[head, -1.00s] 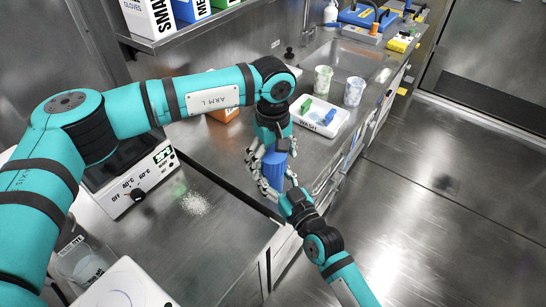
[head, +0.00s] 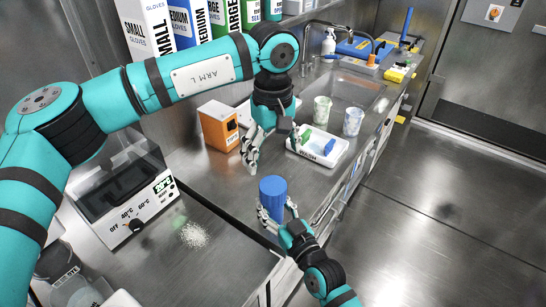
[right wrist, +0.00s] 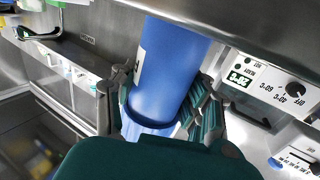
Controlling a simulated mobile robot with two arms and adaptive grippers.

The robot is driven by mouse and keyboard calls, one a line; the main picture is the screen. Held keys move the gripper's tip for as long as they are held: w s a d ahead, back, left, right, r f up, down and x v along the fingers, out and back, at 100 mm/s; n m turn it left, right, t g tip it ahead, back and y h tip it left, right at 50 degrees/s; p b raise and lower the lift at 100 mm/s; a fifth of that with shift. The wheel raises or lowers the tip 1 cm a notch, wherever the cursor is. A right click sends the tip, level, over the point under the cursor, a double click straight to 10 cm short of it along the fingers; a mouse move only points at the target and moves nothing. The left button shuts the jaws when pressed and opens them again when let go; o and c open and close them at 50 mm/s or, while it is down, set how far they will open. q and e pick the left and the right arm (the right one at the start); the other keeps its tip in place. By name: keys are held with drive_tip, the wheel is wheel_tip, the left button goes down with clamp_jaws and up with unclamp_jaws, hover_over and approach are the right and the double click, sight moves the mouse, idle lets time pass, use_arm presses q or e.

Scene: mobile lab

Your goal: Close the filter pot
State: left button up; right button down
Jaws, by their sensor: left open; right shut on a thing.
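The blue filter pot (head: 272,188) is a blue cylinder, held above the front edge of the steel counter. My right gripper (head: 271,214) is shut around its lower part. In the right wrist view, the pot (right wrist: 170,62) stands between the fingers, with a wider blue band (right wrist: 148,125) at the near end. My left gripper (head: 270,150) is open and empty, above and behind the pot, apart from it. The top of the pot looks flat and blue in the head view; whether that is a separate lid, I cannot tell.
A white tray (head: 322,163) with blue and green items, two patterned cups and a sink lie beyond. An orange box (head: 217,126) stands behind my left gripper. A heater with a dial (head: 135,224) is at left. White grains (head: 193,235) lie on the counter.

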drive_tip(key=c, duration=0.6)
unclamp_jaws()
drive_tip(key=shift+o, duration=0.2)
drive_tip(key=v, duration=1.2)
